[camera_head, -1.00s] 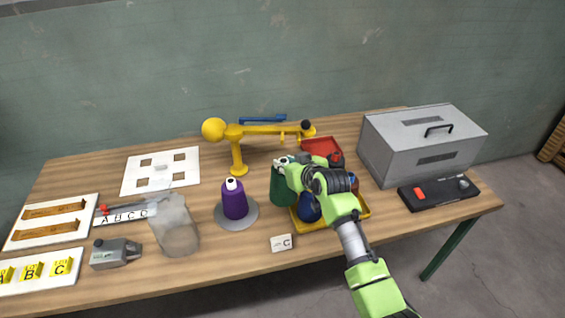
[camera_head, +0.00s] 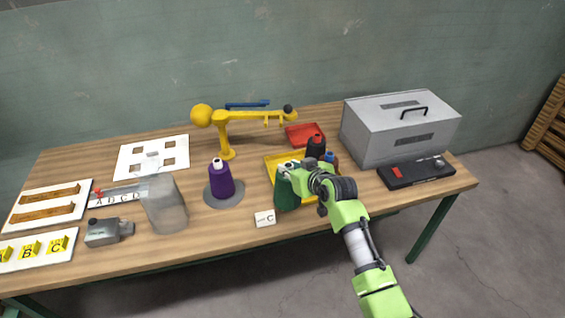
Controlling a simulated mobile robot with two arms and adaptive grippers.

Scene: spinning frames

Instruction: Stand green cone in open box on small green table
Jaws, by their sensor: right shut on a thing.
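The green cone (camera_head: 287,193) hangs upright under my right gripper (camera_head: 287,172), which is shut on it near its top. They are in front of the yellow tray (camera_head: 274,161) on the wooden bench; I cannot tell how far above the bench the cone is. My right forearm hides part of the tray. My left gripper is not in view. No small green table and no open box can be made out in this view.
A dark cone (camera_head: 316,147) stands by the tray, near a red tray (camera_head: 304,132). A purple cone (camera_head: 221,180) stands on a grey disc to the left. A yellow winding arm (camera_head: 228,130) rises behind. A closed grey case (camera_head: 375,133) and black control box (camera_head: 416,172) lie right.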

